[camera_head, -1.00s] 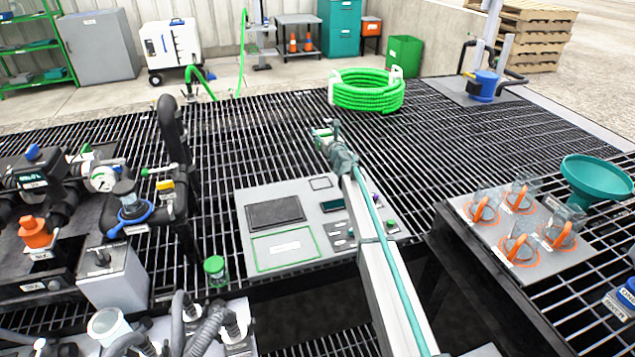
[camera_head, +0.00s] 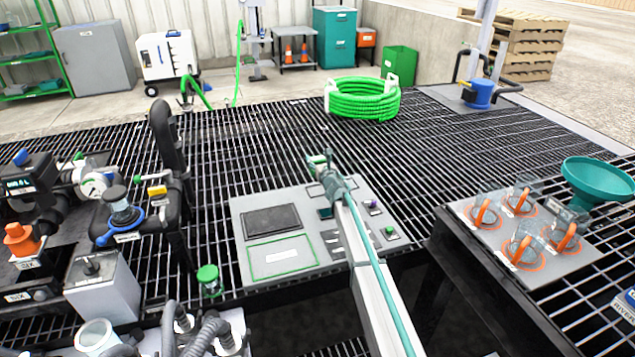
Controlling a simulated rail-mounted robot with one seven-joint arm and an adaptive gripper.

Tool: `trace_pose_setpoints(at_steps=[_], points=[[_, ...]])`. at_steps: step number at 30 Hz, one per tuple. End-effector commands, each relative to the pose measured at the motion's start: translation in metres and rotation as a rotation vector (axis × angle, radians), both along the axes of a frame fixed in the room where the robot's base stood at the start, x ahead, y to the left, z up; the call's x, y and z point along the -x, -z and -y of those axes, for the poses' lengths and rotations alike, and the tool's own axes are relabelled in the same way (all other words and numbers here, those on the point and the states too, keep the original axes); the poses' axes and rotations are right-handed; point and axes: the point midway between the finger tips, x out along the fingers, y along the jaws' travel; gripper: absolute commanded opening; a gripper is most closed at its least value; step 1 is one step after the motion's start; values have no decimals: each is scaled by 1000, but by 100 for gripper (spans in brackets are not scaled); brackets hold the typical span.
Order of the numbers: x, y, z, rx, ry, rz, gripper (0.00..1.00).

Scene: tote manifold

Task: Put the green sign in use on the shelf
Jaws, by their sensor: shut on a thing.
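My gripper (camera_head: 322,168) is at the end of the long white and teal arm, over the back edge of the grey panel. It is shut on a small green and pale thing (camera_head: 314,160), apparently the green sign. My gripper hides part of it, and no writing on it can be read. The green shelf (camera_head: 47,55) stands at the far left back, well away from my gripper, with a few items on its levels.
The grey panel (camera_head: 318,239) has a dark plate, a green-outlined area and buttons. A green hose coil (camera_head: 362,100) lies behind on the black grating. Pipework and a gauge (camera_head: 93,184) stand left. Clear cups with orange clips and a teal funnel (camera_head: 598,180) stand right. The middle grating is clear.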

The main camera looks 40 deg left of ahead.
Motion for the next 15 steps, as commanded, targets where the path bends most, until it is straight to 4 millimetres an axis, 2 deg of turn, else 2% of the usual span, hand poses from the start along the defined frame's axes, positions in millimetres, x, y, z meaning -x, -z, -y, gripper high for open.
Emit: trace_pose_setpoints(at_steps=[1, 3, 11, 15], points=[[0, 14, -1, 0, -1, -1, 19], [0, 26, 0, 0, 0, -1, 19], [0, 43, 0, 1, 0, 1, 19], [0, 62, 0, 1, 0, -1, 19]])
